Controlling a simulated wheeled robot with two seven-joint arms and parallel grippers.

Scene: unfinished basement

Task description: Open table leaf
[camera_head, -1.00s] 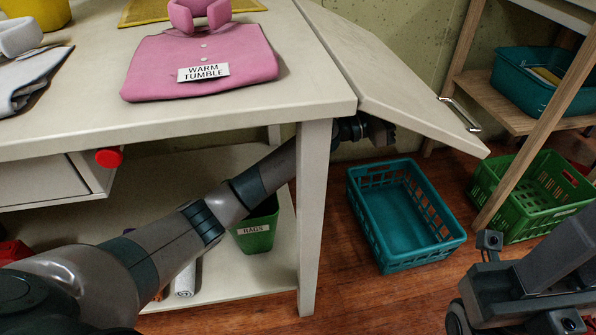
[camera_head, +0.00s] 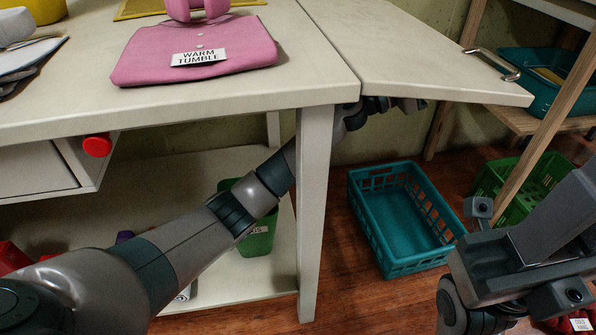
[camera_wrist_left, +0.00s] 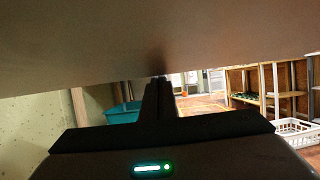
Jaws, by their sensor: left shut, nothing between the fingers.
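The table leaf (camera_head: 425,50) is hinged to the right edge of the white table (camera_head: 200,98). It slopes slightly down to the right, close to level with the tabletop, and has a metal handle (camera_head: 493,62) near its outer edge. My left arm passes under the table behind the front leg. My left gripper (camera_head: 408,104) is beneath the leaf, against or very near its underside, and mostly hidden. In the left wrist view the shut fingers (camera_wrist_left: 158,98) reach up to the leaf's underside (camera_wrist_left: 150,40). My right gripper (camera_head: 560,298) is at the lower right, partly cut off.
A teal crate (camera_head: 435,262) stands on the floor under the leaf. A green crate (camera_head: 492,178) and a wooden shelf (camera_head: 525,122) are to the right. A folded pink garment (camera_head: 150,58) lies on the tabletop. A green bin (camera_head: 262,240) sits on the lower shelf.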

